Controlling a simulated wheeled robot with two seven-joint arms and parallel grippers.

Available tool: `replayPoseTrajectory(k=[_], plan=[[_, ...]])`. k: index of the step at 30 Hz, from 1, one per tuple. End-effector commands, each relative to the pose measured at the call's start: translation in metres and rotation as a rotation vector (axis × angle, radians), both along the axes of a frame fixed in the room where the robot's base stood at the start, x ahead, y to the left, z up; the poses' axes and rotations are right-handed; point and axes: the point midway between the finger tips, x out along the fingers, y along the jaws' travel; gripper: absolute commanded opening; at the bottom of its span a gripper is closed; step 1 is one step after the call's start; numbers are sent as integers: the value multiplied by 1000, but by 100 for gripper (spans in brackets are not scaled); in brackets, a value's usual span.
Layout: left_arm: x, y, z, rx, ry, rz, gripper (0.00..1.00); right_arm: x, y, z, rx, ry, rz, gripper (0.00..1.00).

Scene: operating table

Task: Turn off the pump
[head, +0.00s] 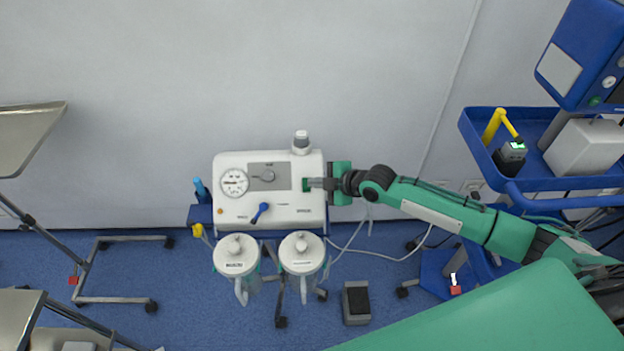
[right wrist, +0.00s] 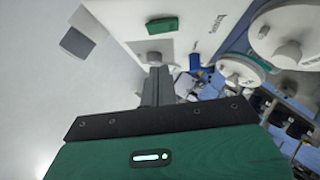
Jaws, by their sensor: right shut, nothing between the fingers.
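The pump (head: 240,209) is a white box with a round gauge, a grey knob and a blue lever on its front. A small green switch (head: 306,185) sits at the right of its front; it also shows in the right wrist view (right wrist: 163,25). My right gripper (head: 314,183) reaches in from the right, with its shut, empty fingers at the switch in the head view. In the right wrist view the fingertips (right wrist: 158,72) appear below the switch, pointing at the white panel. I cannot tell whether they touch it. My left gripper is not in view.
Two white-lidded canisters (head: 237,254) (head: 301,252) hang below the pump. A blue cart (head: 478,130) with equipment stands at the right. A green-covered table (head: 520,315) fills the lower right. A grey pedal (head: 356,303) lies on the floor. Metal stands are at the left.

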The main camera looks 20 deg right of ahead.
Motion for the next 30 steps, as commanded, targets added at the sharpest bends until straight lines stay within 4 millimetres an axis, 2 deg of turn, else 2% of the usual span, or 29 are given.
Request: replayPoseTrajectory(k=[3, 12, 26, 30], plan=[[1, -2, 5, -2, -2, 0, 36, 14, 12, -8, 3, -1, -1, 0], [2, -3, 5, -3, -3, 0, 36, 34, 3, -34, -1, -1, 1, 0], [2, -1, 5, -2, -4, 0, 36, 38, 1, -38, 0, -1, 0, 0], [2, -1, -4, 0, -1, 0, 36, 39, 1, -42, -1, -3, 0, 0]])
